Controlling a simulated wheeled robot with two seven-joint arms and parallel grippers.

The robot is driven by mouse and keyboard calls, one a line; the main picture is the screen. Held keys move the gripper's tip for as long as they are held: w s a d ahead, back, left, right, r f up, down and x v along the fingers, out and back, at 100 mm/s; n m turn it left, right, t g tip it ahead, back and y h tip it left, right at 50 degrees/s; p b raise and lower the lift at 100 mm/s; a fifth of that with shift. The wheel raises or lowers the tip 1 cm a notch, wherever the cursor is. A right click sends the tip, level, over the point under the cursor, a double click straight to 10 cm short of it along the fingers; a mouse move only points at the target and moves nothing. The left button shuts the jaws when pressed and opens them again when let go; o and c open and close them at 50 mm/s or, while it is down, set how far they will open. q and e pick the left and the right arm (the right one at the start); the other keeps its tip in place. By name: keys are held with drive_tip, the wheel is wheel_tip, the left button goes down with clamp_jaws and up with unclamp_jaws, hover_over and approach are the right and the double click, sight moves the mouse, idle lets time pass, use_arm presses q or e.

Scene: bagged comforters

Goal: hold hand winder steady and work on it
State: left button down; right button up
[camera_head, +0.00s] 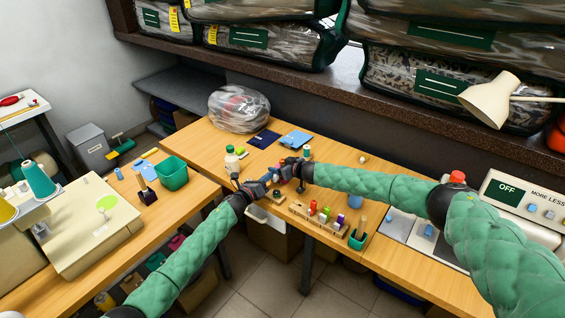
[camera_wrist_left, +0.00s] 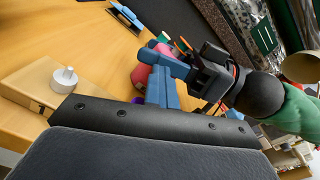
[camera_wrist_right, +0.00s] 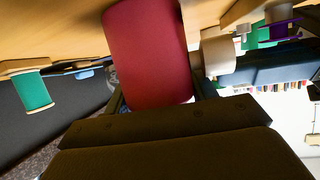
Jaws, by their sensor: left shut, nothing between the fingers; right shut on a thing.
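My right gripper (camera_head: 283,172) is shut on a red spool-like cylinder, which fills the upper middle of the right wrist view (camera_wrist_right: 148,52). My left gripper (camera_head: 266,182) is shut and empty, close beside the right one over the table's front edge. Its blue fingers (camera_wrist_left: 162,88) are near the red cylinder (camera_wrist_left: 141,75) in the left wrist view; I cannot tell whether they touch it. A wooden block with a white knob (camera_wrist_left: 65,79) stands at the left there and may be part of the hand winder. The arms and grippers hide most of the winder in the head view.
A green bin (camera_head: 172,172) is on the left table. Blue cloth pieces lie at the back.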

use_arm(q)
drive_tip(key=shift+s+d, duration=0.2)
drive_tip(key=shift+d, duration=0.1)
drive_tip(key=shift+a+r, duration=0.1)
drive_tip(key=shift+r, duration=0.05)
drive_tip(key=shift+w+a+r, duration=0.15)
drive_tip(key=shift+a+r, duration=0.05)
drive_tip(key=shift+r, duration=0.05)
drive_tip(key=shift+v, duration=2.95)
drive_tip(key=c, duration=2.1)
unclamp_jaws()
